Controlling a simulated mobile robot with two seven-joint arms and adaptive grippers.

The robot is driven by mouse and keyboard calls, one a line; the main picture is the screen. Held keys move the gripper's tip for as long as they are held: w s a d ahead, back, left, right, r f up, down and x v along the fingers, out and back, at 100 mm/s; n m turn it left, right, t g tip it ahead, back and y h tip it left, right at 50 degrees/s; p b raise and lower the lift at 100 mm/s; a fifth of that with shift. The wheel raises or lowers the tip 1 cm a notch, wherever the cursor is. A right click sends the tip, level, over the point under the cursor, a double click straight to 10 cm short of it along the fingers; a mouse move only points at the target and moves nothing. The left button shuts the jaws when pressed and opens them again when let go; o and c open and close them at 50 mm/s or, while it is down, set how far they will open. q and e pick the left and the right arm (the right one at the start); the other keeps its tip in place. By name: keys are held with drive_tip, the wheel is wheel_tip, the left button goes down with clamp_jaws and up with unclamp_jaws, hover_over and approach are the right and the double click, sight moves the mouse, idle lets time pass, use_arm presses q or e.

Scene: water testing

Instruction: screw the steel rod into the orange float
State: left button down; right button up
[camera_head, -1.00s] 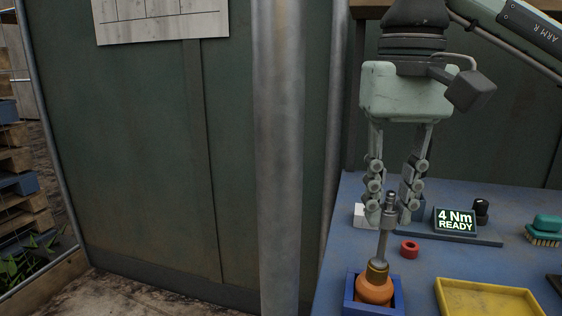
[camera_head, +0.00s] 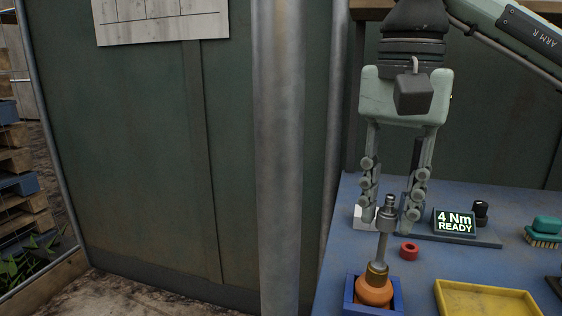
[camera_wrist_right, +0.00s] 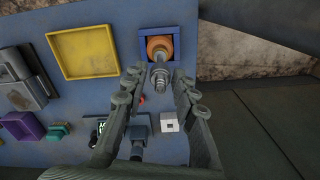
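The steel rod (camera_head: 383,245) stands in the brass-coloured collar on top of the orange float (camera_head: 374,292). The float sits in a blue square holder (camera_head: 349,295) at the table's front. My right gripper (camera_head: 389,226) points down at the rod's upper end, its two fingers apart on either side. In the right wrist view the rod's stepped tip (camera_wrist_right: 160,78) shows between the open fingertips (camera_wrist_right: 159,80), with visible gaps at both sides. The float (camera_wrist_right: 158,45) lies beyond it. How far the rod is threaded in is hidden. My left gripper is out of view.
A display (camera_head: 455,221) reads "4 Nm READY". A red ring (camera_head: 409,251) lies right of the rod. A white block (camera_head: 361,217) stands behind the left finger. A yellow tray (camera_head: 487,287) and a teal brush (camera_head: 545,229) are to the right.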

drive_tip(key=shift+r+p, duration=0.7)
drive_tip(key=shift+r, duration=0.8)
drive_tip(key=shift+o, duration=0.4)
drive_tip(key=o, duration=0.5)
drive_tip(key=shift+r, duration=1.5)
